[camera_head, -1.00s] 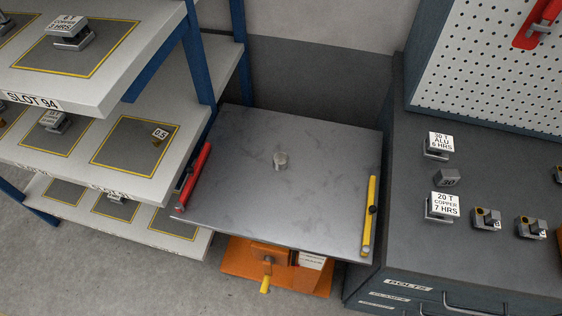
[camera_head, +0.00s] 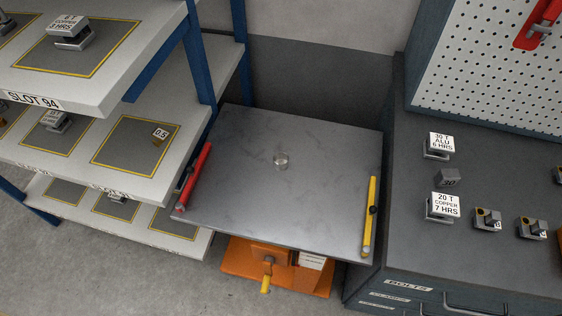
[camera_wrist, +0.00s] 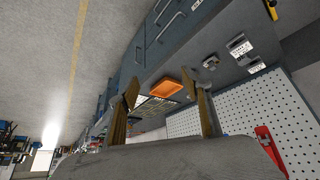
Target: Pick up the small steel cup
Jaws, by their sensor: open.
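The small steel cup (camera_head: 281,162) stands upright near the middle of the grey metal table top (camera_head: 270,205) in the head view. It looks pale and shiny. My gripper (camera_wrist: 168,96) shows only in the wrist view, with its two brown fingers spread apart and nothing between them. The cup is not visible in the wrist view, and my gripper does not show in the head view, so the distance between them cannot be told.
A red bar (camera_head: 195,177) lies along the table's left edge and a yellow bar (camera_head: 369,216) along its right. Shelves with labelled weights stand left. A dark workbench (camera_head: 500,265) with several weights and a pegboard (camera_head: 485,70) stands right. Space around the cup is clear.

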